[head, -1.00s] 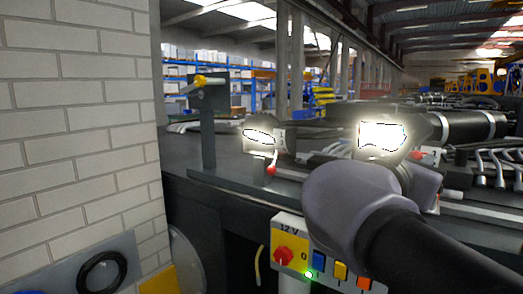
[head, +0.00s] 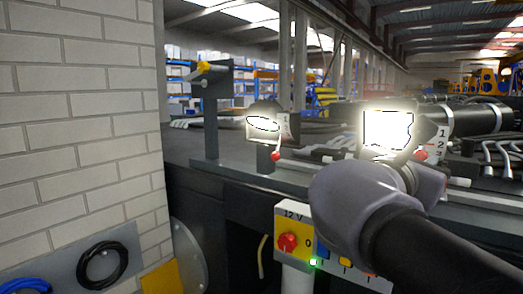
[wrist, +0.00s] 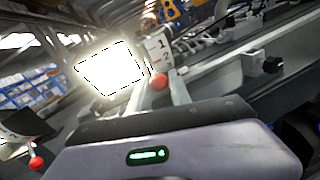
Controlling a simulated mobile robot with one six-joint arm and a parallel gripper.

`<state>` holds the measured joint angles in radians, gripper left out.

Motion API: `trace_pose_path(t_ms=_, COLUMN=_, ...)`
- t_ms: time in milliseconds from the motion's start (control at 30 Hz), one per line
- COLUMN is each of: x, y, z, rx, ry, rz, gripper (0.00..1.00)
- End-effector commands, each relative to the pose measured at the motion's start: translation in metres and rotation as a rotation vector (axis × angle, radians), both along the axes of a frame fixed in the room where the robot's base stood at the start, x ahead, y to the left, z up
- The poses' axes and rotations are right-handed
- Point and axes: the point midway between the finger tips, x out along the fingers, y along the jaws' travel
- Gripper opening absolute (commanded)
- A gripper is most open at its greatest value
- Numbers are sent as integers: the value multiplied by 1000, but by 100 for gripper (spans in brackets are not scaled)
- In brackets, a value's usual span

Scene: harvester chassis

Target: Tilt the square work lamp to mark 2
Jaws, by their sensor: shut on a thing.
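The square work lamp (head: 387,130) is lit, with a bright white face, and also fills the upper left of the wrist view (wrist: 110,70). Its white plate (head: 441,142) shows 1, 2 and 3 from top to bottom. In the wrist view a small red line is just below the 1; its exact reading is unclear. A red knob (head: 421,155) is at the lamp's lower right, also in the wrist view (wrist: 159,82).
A lamp with an oval glow (head: 262,124) and its own red knob stands to the left. The 12 V switch box (head: 300,235) is below my arm. A white brick wall (head: 80,120) closes the left side.

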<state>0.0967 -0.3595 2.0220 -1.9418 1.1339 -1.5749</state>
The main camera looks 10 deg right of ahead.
Motion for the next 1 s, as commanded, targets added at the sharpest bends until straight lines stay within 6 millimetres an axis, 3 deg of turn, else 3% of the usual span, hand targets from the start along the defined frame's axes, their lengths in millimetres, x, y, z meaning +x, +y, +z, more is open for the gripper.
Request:
trace_pose_path(t_ms=100, x=0, y=0, z=1, rx=2, ry=1, rz=-1, gripper=0)
trace_pose_path(t_ms=133, x=0, y=0, z=1, rx=2, ry=1, rz=-1, gripper=26)
trace_pose_path(t_ms=233, x=0, y=0, z=2, rx=1, ry=0, rz=0, gripper=45)
trace_pose_path(t_ms=533, x=0, y=1, z=2, rx=0, ry=0, rz=1, gripper=45)
trace_pose_path(t_ms=633, x=-4, y=10, z=2, rx=-1, ry=-2, rz=4, gripper=45)
trace_pose_path(t_ms=767, x=-18, y=38, z=2, rx=0, ry=-3, rz=9, gripper=45)
trace_pose_path(t_ms=1000, x=-55, y=104, z=2, rx=-1, ry=0, rz=14, gripper=45)
